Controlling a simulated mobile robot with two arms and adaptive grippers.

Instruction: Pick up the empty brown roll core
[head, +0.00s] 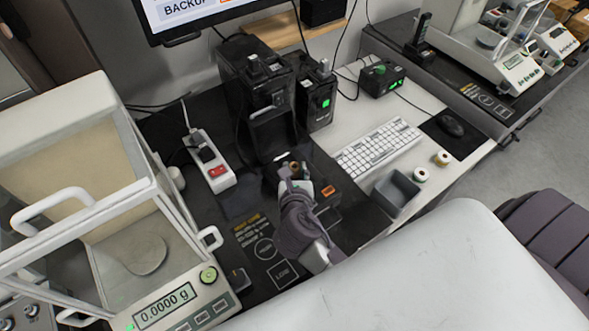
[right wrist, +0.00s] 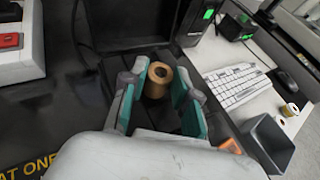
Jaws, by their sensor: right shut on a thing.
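The brown roll core (right wrist: 157,81) is a short hollow tube between the fingertips of my right gripper (right wrist: 156,92) in the right wrist view. The fingers with teal pads are closed on its sides. In the head view the core (head: 293,167) shows small at the tip of the right gripper (head: 293,181), over a black printer (head: 328,203) with its lid (head: 272,134) raised. Whether the core still touches the printer's inside I cannot tell. My left gripper is not in view.
A grey open bin (head: 396,193) and two label rolls (head: 421,174) (head: 442,158) stand right of the printer, near a white keyboard (head: 378,147). A glass-walled balance (head: 168,300) stands left. A power strip (head: 212,170) and black boxes (head: 316,101) stand behind.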

